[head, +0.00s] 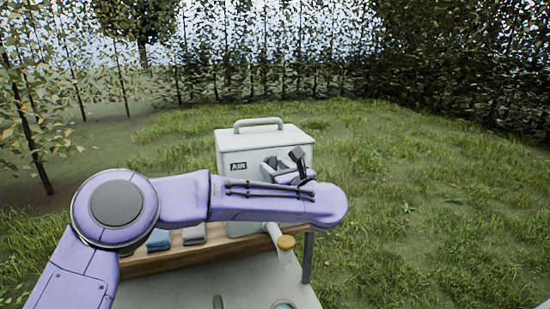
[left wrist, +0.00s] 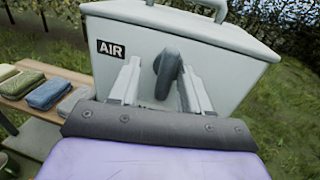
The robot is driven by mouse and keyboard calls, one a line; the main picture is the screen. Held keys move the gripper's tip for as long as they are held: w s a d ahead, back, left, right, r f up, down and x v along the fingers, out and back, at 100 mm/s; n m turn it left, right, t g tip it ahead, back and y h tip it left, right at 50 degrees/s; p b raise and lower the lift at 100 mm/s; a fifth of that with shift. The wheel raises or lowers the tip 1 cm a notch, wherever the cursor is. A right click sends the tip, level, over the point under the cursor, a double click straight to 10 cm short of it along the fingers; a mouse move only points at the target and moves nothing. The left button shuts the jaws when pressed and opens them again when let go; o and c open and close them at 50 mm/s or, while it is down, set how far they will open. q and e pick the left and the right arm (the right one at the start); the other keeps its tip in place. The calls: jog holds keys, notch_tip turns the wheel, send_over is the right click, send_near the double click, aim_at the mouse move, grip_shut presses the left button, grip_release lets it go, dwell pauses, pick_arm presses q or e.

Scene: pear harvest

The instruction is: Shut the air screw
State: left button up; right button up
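The pale grey box (head: 262,137) marked AIR stands on the bench. The air screw (left wrist: 168,68) is a dark grey, upright, rounded knob on the box's front face, seen in the left wrist view. My left gripper (left wrist: 165,82) is in front of that face, with one finger on each side of the knob. A gap shows between the knob and the left finger; the right finger is close to it, and I cannot tell if it touches. In the head view my left gripper (head: 284,168) and forearm hide the screw. My right gripper is in neither view.
A wooden shelf (head: 160,262) beside the box holds several small folded-looking pads, including a blue one (head: 158,240). A spout with a yellow end (head: 287,242) sticks out below my left arm. A pale table top (head: 180,291) lies in front. Grass and hedges surround the bench.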

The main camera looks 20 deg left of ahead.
pick_arm(q)
jog(key=w, duration=0.1)
jog(key=w+f, duration=0.1)
jog(key=shift+w+a, duration=0.2)
jog(key=shift+w, duration=0.1)
jog(key=shift+s+r, duration=0.15)
jog(key=shift+s, duration=0.2)
jog(key=shift+c, duration=0.3)
jog(key=shift+s+r, duration=0.15)
jog(key=shift+s, duration=0.2)
jog(key=c, duration=0.5)
jog(key=shift+d, duration=0.1)
grip_shut()
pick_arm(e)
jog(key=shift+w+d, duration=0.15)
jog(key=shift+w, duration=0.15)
